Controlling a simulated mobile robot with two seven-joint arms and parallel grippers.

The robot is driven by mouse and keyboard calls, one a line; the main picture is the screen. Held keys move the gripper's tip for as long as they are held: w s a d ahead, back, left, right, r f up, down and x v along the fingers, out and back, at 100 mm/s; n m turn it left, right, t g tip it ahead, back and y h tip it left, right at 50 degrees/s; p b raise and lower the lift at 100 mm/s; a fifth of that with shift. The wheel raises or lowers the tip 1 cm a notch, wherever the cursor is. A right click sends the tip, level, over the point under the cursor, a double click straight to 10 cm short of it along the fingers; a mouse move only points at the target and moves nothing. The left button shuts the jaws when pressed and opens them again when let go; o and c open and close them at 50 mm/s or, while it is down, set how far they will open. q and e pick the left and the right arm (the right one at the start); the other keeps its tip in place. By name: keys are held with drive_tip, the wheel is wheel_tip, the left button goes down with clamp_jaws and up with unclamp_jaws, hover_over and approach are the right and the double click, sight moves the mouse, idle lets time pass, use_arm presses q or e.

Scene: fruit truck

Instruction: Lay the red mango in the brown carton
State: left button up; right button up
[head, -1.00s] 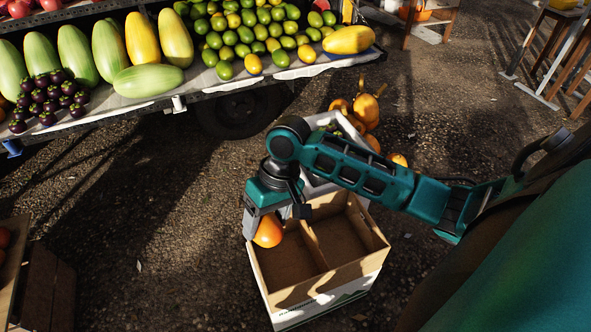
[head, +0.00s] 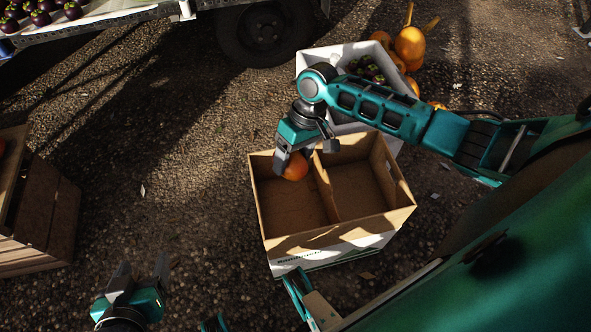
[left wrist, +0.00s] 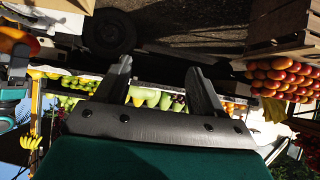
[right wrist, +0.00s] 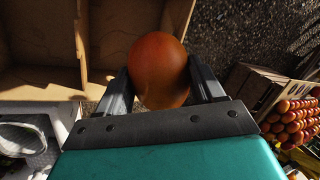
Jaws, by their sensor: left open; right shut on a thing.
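The red mango (head: 295,168), orange-red and round, is held between the fingers of my right gripper (head: 292,162). It also shows in the right wrist view (right wrist: 158,70). The mango is at the back left corner of the brown carton (head: 335,236), over the left compartment in the head view; its exact height against the rim is hard to tell. The carton is open-topped, with a divider making two compartments, and its visible floor is bare. My left gripper (head: 142,268) is open and empty, low and left of the carton, above the ground.
A white crate (head: 312,62) with dark fruit stands directly behind the carton. Orange pumpkins (head: 410,45) lie beyond it. A wooden crate (head: 45,220) stands at the far left. The truck's wheel (head: 262,32) is at the back. Gravel between wooden crate and carton is clear.

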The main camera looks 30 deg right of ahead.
use_arm(q)
drive_tip(key=shift+h, duration=0.5)
drive_tip(key=shift+w+d+f+b, duration=0.15)
drive_tip(key=shift+d+f+b, duration=0.2)
drive_tip(key=shift+f+b, duration=0.7)
drive_tip(key=shift+w+d+f+b, duration=0.2)
drive_tip(key=shift+d+f+b, duration=0.3)
drive_tip(key=shift+b, duration=1.05)
drive_tip(key=shift+w+d+f+b, duration=0.15)
drive_tip(key=shift+d+f+b, duration=0.1)
drive_tip(key=shift+f+b, duration=0.85)
use_arm(e)
drive_tip(key=shift+w+d+f, duration=0.2)
drive_tip(key=shift+f, duration=4.05)
drive_tip(key=shift+w+d+f, duration=0.15)
drive_tip(key=shift+w+f, duration=0.1)
drive_tip(key=shift+f, duration=3.95)
drive_tip(key=shift+w+d+f, duration=0.2)
drive_tip(key=shift+f, duration=4.05)
use_arm(q)
drive_tip(key=shift+r, duration=0.15)
use_arm(e)
drive_tip(key=shift+f, duration=0.75)
use_arm(q)
drive_tip(key=shift+r, duration=0.1)
